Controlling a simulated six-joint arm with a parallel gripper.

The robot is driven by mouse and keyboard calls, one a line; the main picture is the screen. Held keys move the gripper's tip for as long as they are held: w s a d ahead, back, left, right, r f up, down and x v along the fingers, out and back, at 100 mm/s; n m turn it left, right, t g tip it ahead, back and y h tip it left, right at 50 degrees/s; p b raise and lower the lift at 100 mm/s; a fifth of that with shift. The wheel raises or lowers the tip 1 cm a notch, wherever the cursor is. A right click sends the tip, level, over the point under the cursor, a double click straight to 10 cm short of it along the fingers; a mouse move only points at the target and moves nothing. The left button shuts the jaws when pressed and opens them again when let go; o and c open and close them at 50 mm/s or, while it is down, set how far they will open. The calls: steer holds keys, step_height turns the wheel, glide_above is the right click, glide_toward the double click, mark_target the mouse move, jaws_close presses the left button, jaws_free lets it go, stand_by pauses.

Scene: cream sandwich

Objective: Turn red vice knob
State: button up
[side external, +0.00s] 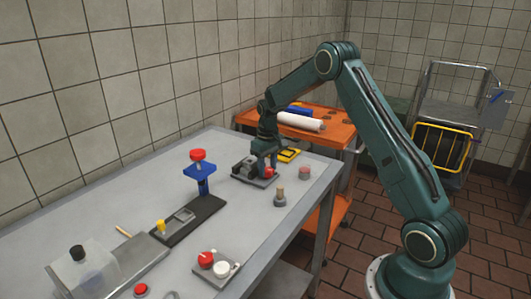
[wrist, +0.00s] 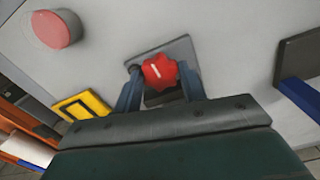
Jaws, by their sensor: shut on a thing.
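The red vice knob (wrist: 160,71) is lobed and carries a white mark. It sits on the small vice, whose grey base plate (wrist: 172,47) lies on the table. In the side external view the knob (side external: 269,172) shows at the right end of the dark vice (side external: 246,168). My gripper (wrist: 161,82) points down at the vice, one blue-grey finger on each side of the knob, shut on it. The lower part of the vice is hidden behind my gripper in the wrist view.
A blue stand with a red top (side external: 198,157) rises left of the vice. A red-topped cylinder (side external: 304,173) and a brass-topped post (side external: 279,196) stand close by. A yellow item (side external: 289,155) lies behind. The grey table (side external: 130,200) is bare between them.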

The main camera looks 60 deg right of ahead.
steer(key=m, duration=0.4)
steer(key=shift+w+m, duration=0.1)
steer(key=shift+m, duration=1.8)
steer(key=o, duration=1)
steer(key=shift+a, duration=0.1)
steer(key=shift+n, duration=0.4)
